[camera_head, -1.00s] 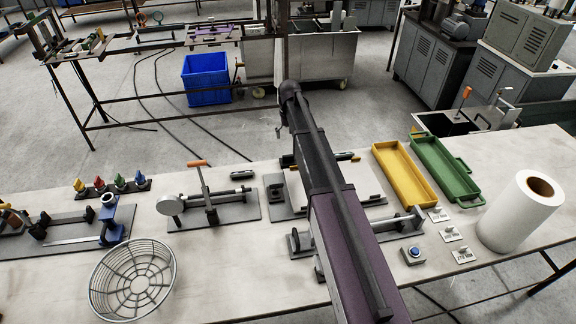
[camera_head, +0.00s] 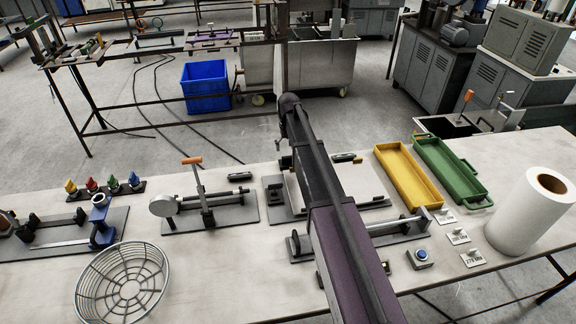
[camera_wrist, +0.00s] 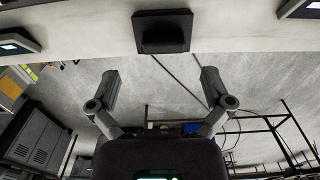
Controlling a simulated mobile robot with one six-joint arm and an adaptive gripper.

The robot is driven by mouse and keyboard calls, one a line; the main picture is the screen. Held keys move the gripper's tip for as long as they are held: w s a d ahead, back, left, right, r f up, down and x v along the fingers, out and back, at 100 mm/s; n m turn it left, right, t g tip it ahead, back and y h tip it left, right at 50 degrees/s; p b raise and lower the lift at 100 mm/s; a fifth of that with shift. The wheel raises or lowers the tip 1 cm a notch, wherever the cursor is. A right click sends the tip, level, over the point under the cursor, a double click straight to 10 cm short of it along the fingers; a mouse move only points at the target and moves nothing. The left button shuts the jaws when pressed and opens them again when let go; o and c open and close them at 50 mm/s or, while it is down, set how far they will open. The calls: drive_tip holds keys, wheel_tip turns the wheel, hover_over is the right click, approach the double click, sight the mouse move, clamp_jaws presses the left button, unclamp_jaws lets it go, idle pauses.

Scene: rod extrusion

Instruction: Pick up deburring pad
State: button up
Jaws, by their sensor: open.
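A dark, flat-topped block (camera_wrist: 162,31) sits at the table edge in the wrist view, centred at the top. It looks like the deburring pad, but I cannot be sure. My gripper (camera_wrist: 159,78) is open and empty, its two fingers spread wide in the wrist view. The block appears between and above the fingers in the picture, apart from both.
Two devices with lit faces flank the block, left (camera_wrist: 18,42) and right (camera_wrist: 298,8). On the table (camera_head: 215,262) are a wire basket (camera_head: 122,287), a clamp fixture (camera_head: 205,205), a yellow tray (camera_head: 408,177), a green tray (camera_head: 450,172) and a white roll (camera_head: 530,215).

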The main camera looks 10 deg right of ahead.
sight(288, 157)
drive_tip(key=shift+f, duration=0.1)
drive_tip(key=shift+s+a+f+b, duration=0.1)
drive_tip(key=shift+f+b, duration=1.15)
drive_tip(key=shift+b, duration=0.05)
drive_tip(key=shift+a+f+b, duration=0.1)
drive_tip(key=shift+f+b, duration=1.15)
drive_tip(key=shift+b, duration=0.05)
drive_tip(key=c, duration=1.2)
drive_tip(key=shift+r, duration=0.25)
wheel_tip(288, 157, up, 10)
drive_tip(key=p, duration=1)
drive_tip(key=shift+f, duration=0.2)
